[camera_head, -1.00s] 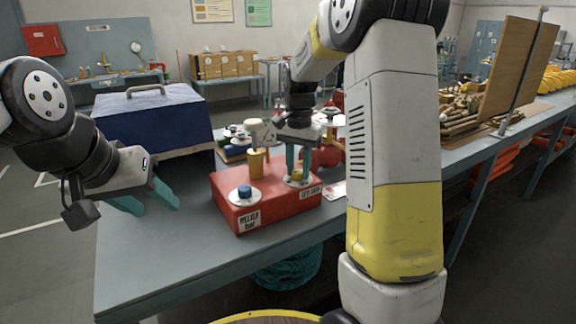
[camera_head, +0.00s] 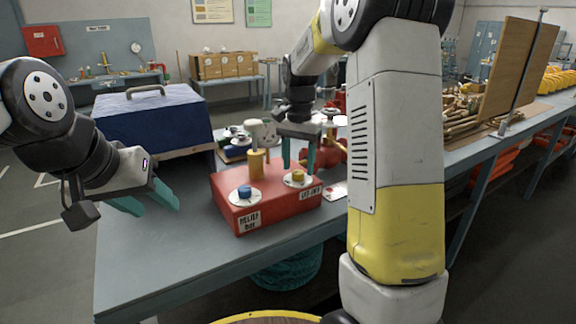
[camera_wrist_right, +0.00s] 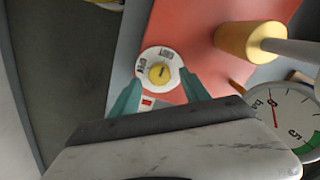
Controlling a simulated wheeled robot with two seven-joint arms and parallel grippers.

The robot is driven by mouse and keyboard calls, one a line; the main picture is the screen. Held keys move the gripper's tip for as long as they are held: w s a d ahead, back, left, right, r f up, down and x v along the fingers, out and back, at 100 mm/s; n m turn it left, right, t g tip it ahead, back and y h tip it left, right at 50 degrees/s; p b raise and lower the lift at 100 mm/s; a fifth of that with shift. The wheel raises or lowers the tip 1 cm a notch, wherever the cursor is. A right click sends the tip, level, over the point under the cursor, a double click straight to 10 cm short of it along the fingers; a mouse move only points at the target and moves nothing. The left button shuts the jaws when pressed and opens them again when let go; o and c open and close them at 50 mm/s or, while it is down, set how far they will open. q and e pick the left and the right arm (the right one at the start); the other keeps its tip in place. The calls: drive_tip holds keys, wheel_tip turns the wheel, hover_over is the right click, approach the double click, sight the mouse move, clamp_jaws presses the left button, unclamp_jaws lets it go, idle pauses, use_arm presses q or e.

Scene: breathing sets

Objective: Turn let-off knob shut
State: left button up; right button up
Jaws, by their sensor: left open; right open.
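The let-off knob (camera_head: 298,177) is a small yellow knob on a white dial, on top of the red box (camera_head: 267,219) at its right end. In the right wrist view the yellow knob (camera_wrist_right: 160,73) sits between the teal fingertips, with lettering around its dial and a short dark mark on it. My left gripper (camera_head: 158,207) is open and empty over the table, left of the box.
A blue knob (camera_head: 244,191) on a white dial sits at the box's front left. A yellow post (camera_head: 257,164) with a pale top stands between. A pressure gauge (camera_wrist_right: 287,120) is near my right gripper. A blue case (camera_head: 152,120) is behind. The table's front left (camera_head: 150,265) is clear.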

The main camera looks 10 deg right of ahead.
sight(299, 172)
wheel_tip(299, 172, up, 6)
drive_tip(key=shift+r, duration=0.1)
idle(0.4)
drive_tip(key=shift+s+r, duration=0.15)
drive_tip(key=shift+s, duration=0.15)
drive_tip(key=s+a+r+n+t+y, duration=0.1)
drive_tip(key=s+n+t, duration=0.5)
drive_tip(key=s, duration=1.7)
drive_tip(key=shift+s+a+r+n+y, duration=0.35)
drive_tip(key=shift+a+n+y, duration=0.3)
drive_tip(key=shift+n, duration=0.35)
